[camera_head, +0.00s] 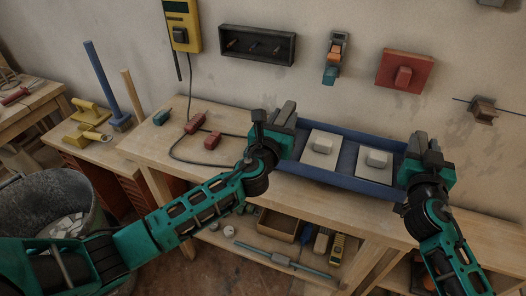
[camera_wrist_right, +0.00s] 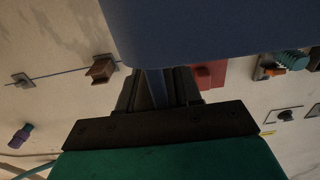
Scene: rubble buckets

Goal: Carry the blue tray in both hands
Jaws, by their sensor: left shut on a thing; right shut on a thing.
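The blue tray (camera_head: 345,182) is a shallow rectangular box over the right part of the workbench. Two pale blocks with grey tops, a left one (camera_head: 321,155) and a right one (camera_head: 372,168), lie in it. My left gripper (camera_head: 286,118) is shut on the tray's left end. My right gripper (camera_head: 428,154) is shut on its right end. In the right wrist view the tray (camera_wrist_right: 220,30) fills the top, its edge between the fingers of the right gripper (camera_wrist_right: 157,90). I cannot tell whether the tray touches the bench.
The workbench (camera_head: 165,135) has red and teal pieces and a dark cable at its left. Its lower shelf holds a box (camera_head: 278,224) and tools. A dark bucket (camera_head: 50,200) with rubble stands at the left. Fixtures, including a red panel (camera_head: 405,70), hang on the wall behind.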

